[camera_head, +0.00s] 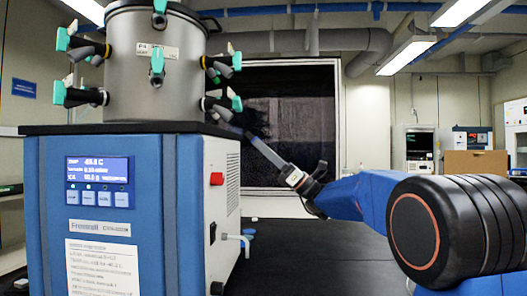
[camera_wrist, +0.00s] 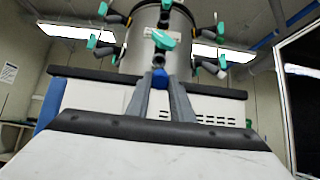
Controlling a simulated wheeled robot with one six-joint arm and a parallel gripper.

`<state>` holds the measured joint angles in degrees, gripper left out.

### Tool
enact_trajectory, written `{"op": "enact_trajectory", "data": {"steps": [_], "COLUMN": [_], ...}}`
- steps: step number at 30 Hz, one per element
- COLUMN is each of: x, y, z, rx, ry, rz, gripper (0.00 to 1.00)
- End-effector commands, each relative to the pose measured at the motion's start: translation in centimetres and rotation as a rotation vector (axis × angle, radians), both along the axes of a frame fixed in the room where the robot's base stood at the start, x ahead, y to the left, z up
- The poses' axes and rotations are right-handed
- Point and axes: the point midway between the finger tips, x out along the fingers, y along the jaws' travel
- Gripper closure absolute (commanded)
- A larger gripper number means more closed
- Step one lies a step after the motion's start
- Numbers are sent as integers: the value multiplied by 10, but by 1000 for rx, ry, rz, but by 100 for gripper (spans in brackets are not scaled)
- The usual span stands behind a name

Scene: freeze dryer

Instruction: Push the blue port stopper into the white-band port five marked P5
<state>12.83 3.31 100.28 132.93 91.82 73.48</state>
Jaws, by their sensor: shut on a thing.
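In the wrist view my gripper (camera_wrist: 160,88) is shut on the blue stopper (camera_wrist: 159,77), which sits between the fingertips. The stopper points toward the grey steel drum (camera_wrist: 143,48). A port with a teal handle (camera_wrist: 162,39) is straight ahead on the drum, just above the stopper. I cannot read its label or make out a white band. In the head view my gripper (camera_head: 252,138) reaches up and left toward the lower right port (camera_head: 216,105) of the drum (camera_head: 160,70). A gap seems to remain between them. The stopper is too small to make out there.
The blue and white freeze dryer (camera_head: 110,220) carries the drum on a black top (camera_head: 120,128). Several other ports with teal handles (camera_head: 84,40) stick out around the drum. A dark bench surface (camera_head: 310,255) lies below my arm. A cardboard box (camera_head: 475,163) stands far right.

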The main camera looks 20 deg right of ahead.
Motion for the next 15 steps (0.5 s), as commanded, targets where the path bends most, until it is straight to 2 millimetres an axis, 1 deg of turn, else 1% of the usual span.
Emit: {"op": "enact_trajectory", "data": {"steps": [15], "x": [9], "y": [23], "z": [23], "rx": [0], "ry": [-1], "rz": [2], "gripper": [100]}}
